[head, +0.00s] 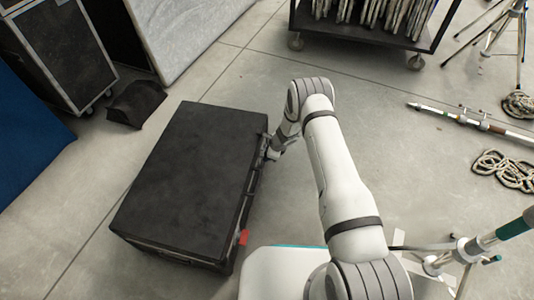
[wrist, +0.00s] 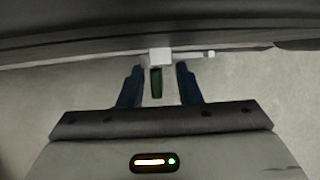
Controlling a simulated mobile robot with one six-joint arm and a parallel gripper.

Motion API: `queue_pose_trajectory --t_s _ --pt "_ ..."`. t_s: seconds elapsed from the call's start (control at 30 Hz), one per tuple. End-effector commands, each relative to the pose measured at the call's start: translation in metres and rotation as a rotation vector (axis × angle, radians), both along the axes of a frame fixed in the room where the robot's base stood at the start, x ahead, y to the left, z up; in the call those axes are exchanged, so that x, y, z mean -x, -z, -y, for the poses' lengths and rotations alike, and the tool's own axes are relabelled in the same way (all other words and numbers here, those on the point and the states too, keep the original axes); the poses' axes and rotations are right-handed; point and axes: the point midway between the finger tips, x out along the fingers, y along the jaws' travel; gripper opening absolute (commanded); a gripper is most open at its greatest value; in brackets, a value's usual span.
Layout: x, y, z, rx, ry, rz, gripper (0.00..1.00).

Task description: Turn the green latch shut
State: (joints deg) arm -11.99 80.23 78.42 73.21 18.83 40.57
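The green latch (wrist: 156,84) shows in the wrist view as a small dark green tab hanging below a pale block (wrist: 160,56) on the side of the black case. My gripper (wrist: 158,75) is open, with one dark finger on each side of the green latch. A gap shows between the latch and each finger. In the head view my gripper (head: 272,150) is at the right side of the black case (head: 190,175), near its far end. The green latch is hidden there. The case lid looks closed.
A red latch (head: 243,237) is on the case's near right side. A dark sandbag (head: 136,103) lies beyond the case at the left. A wheeled rack (head: 375,35) stands at the back. Stands, a pole and coiled rope (head: 503,170) lie to the right. Floor between is clear.

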Motion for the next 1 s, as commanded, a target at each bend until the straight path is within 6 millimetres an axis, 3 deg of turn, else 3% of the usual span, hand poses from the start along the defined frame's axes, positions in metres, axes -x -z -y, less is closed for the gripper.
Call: queue_pose_trajectory --t_s 0.5,1.0 --pt "0.011 -0.065 0.025 0.0 0.001 0.001 0.31" --pt "0.013 -0.068 0.029 -0.014 -0.002 -0.005 0.31"
